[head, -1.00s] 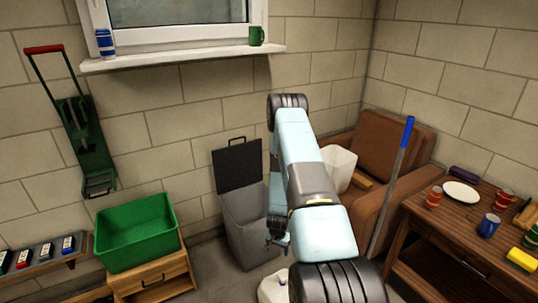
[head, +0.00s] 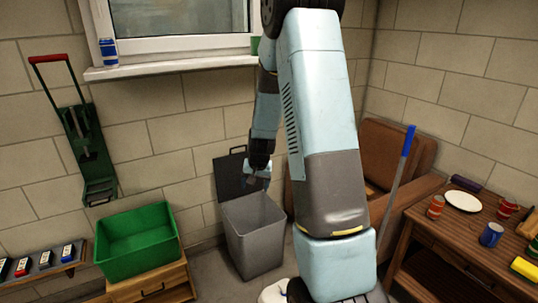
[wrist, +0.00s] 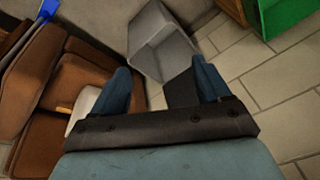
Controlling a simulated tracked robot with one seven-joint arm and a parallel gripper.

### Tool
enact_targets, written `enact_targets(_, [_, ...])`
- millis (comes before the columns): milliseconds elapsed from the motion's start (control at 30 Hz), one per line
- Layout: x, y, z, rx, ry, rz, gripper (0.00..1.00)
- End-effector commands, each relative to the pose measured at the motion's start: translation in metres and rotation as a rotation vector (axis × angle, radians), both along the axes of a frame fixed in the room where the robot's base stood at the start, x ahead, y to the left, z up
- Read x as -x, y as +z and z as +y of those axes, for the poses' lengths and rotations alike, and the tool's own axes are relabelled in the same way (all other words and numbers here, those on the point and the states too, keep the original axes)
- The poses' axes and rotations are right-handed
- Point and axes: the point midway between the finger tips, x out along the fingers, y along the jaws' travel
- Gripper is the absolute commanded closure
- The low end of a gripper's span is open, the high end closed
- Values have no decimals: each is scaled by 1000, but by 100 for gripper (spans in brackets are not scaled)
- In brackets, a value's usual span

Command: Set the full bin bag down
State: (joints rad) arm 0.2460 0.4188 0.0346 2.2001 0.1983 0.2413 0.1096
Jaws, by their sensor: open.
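My gripper (head: 259,181) is open and empty above the grey bin (head: 256,245), close to its raised dark lid (head: 230,177). In the wrist view my two blue fingers (wrist: 160,65) are spread apart, with the grey bin (wrist: 152,38) beyond them and nothing between them. The visible inside of the bin is bare. A white lumpy object (head: 274,292) lies on the floor at the bottom edge of the head view, partly hidden by my arm; I cannot tell if it is the full bin bag. Another white object (wrist: 86,104) shows beside the armchair's brown cushions in the wrist view.
A green crate (head: 137,245) stands on a wooden cabinet at left. A brown armchair (head: 400,150), a blue-topped pole (head: 408,140) and a table (head: 430,220) with cups and a plate (head: 463,200) are at right. The windowsill (head: 170,68) is behind my arm.

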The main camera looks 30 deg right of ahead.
Motion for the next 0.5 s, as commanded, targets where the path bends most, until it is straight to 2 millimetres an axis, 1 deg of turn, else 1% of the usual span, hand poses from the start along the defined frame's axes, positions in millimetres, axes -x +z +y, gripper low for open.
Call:
enact_targets(33, [4, 20, 6, 5, 19, -14, 24])
enact_targets(200, [24, 75, 22, 18, 82, -38, 24])
enact_targets(367, [49, 123, 38, 33, 139, -61, 24])
enact_targets(500, [75, 160, 51, 49, 189, -79, 24])
